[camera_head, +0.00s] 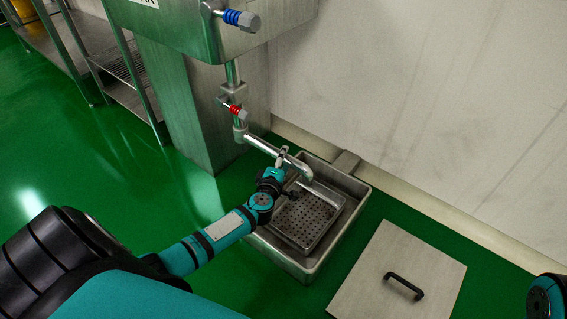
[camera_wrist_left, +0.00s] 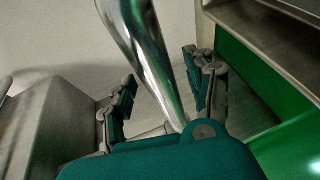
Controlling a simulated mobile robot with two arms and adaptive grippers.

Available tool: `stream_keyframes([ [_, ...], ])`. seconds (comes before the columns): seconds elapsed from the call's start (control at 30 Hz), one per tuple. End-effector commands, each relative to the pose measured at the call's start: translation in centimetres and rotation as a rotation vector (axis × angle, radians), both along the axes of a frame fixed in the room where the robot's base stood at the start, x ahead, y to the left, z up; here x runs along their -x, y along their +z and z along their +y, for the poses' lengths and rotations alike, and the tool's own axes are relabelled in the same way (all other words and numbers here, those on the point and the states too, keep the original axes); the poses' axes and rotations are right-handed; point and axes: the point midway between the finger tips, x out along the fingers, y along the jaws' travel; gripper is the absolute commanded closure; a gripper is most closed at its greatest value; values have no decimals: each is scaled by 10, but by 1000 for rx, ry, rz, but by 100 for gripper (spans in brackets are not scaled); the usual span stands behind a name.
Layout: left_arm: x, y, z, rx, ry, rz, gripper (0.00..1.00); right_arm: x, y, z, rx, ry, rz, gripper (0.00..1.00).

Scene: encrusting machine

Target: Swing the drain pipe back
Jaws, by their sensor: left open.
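The drain pipe (camera_head: 262,146) is a shiny steel tube that runs from an upright pipe under the sink-like steel box. Its curved end hangs above the floor basin. My left gripper (camera_head: 283,163) is at the pipe near this bend. In the left wrist view the drain pipe (camera_wrist_left: 150,50) passes between the two spread fingers of my left gripper (camera_wrist_left: 162,97). A gap shows on the left finger's side, and I cannot tell whether the right finger touches the pipe. My right gripper is out of view.
The steel floor basin (camera_head: 364,187) holds a perforated tray (camera_head: 303,218). A flat cover (camera_head: 425,262) with a black handle (camera_head: 403,287) lies right of it. A red-handled valve (camera_head: 236,111) and a blue-handled valve (camera_head: 240,19) sit above the pipe. A wall stands behind. Green floor is clear on the left.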

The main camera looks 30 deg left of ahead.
Motion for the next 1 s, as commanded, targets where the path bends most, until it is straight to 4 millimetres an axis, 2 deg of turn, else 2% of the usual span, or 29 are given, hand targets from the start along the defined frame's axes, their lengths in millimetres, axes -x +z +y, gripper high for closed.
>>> stream_keyframes([
  [0.13,-9,-2,3,-1,0,-1,45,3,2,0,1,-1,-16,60],
  [0.43,-10,-1,3,-1,0,0,46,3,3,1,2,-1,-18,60],
  [0.83,-10,-1,3,-1,0,0,98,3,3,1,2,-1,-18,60],
  [1.0,-10,-1,3,-1,0,-1,100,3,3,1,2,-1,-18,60],
])
